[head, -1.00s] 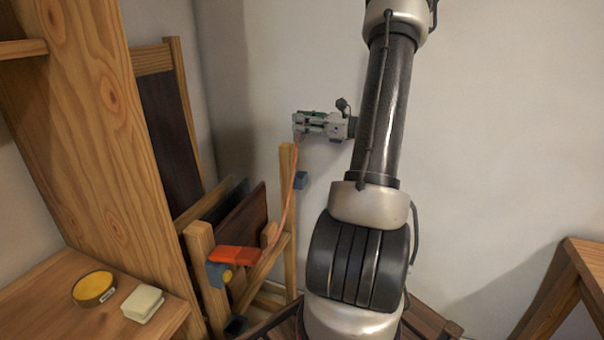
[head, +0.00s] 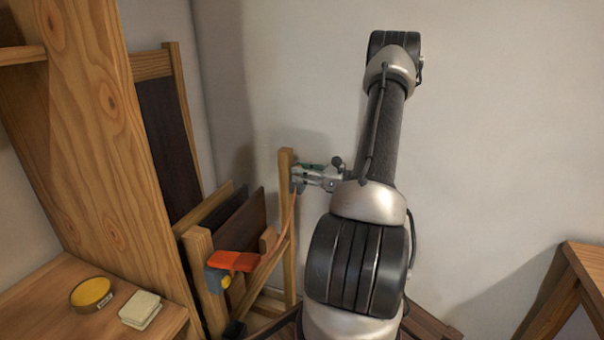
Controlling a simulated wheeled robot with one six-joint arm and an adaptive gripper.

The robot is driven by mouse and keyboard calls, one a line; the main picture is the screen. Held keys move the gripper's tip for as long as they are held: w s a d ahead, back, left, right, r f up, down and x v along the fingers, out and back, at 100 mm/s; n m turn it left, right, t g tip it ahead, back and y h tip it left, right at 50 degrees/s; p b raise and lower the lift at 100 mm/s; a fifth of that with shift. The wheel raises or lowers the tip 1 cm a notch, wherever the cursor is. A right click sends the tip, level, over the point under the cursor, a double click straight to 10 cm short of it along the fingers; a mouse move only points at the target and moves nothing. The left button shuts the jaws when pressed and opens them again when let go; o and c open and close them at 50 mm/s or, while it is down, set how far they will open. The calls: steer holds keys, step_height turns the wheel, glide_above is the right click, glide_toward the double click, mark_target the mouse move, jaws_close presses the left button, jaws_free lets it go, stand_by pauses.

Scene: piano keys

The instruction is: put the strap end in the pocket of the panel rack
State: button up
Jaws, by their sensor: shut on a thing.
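The panel rack (head: 287,215) is a wooden frame with posts and dark panels leaning in it. An orange strap (head: 285,220) runs from an orange buckle piece (head: 234,261) on the front post up to my gripper. My gripper (head: 297,176) is at the upper part of the rear right post, shut on the strap end, which its fingers hide.
A wooden cabinet side (head: 100,130) stands at left. A yellow round tin (head: 91,293) and a pale sponge-like block (head: 140,309) lie on a shelf at lower left. A wooden table (head: 590,270) stands at right. The wall behind is bare.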

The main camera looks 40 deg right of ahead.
steer(key=shift+f, duration=0.1)
steer(key=o, duration=1.1)
steer(key=shift+c, duration=0.2)
